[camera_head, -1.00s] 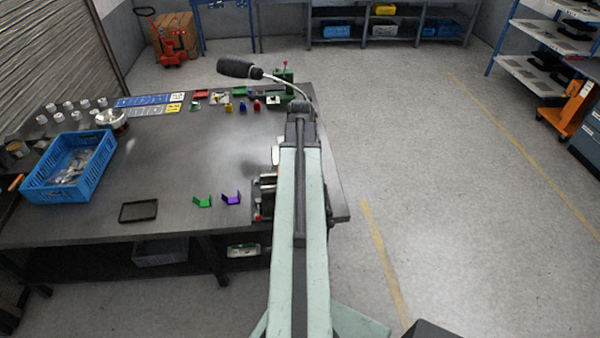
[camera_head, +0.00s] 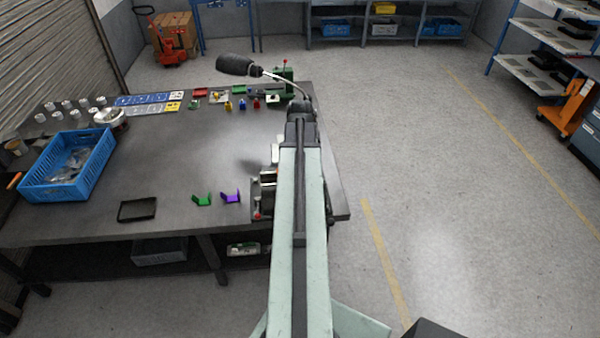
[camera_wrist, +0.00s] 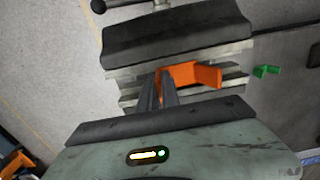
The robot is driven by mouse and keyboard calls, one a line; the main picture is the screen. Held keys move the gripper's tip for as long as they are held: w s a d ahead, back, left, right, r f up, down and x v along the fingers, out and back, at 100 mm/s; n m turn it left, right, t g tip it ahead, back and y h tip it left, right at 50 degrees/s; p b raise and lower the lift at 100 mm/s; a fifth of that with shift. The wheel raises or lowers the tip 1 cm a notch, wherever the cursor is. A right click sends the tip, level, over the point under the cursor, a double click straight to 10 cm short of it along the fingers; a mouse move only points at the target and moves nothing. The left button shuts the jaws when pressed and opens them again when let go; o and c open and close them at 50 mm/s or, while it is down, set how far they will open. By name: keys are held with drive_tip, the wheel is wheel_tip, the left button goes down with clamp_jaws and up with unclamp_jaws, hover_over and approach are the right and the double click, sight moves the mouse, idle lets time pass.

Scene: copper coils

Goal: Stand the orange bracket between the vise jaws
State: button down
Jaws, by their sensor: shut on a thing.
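The orange bracket (camera_wrist: 190,73) shows in the wrist view, an angled piece with one flap to the right. My gripper (camera_wrist: 162,78) is shut on its left part and partly covers it. The bracket is over the gap between the vise jaws. The vise (camera_wrist: 178,33) lies across the top of the wrist view, with its far metal jaw edge beyond the bracket and its near jaw partly under my gripper. I cannot tell how deep the bracket sits. In the head view the vise (camera_head: 264,192) is mostly hidden behind my arm, and the bracket and gripper are hidden.
A green bracket (camera_head: 202,199) and a purple bracket (camera_head: 231,196) stand left of the vise. A black tray (camera_head: 137,210) and a blue crate (camera_head: 70,167) are farther left. A lamp (camera_head: 236,65) reaches over the table's far end. The table's middle is clear.

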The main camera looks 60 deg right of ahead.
drive_tip(key=shift+f+b, duration=0.35)
idle(0.7)
drive_tip(key=c, duration=1.5)
unclamp_jaws()
wheel_tip(320, 180, up, 8)
drive_tip(key=p, duration=0.8)
drive_tip(key=shift+w+r, duration=0.1)
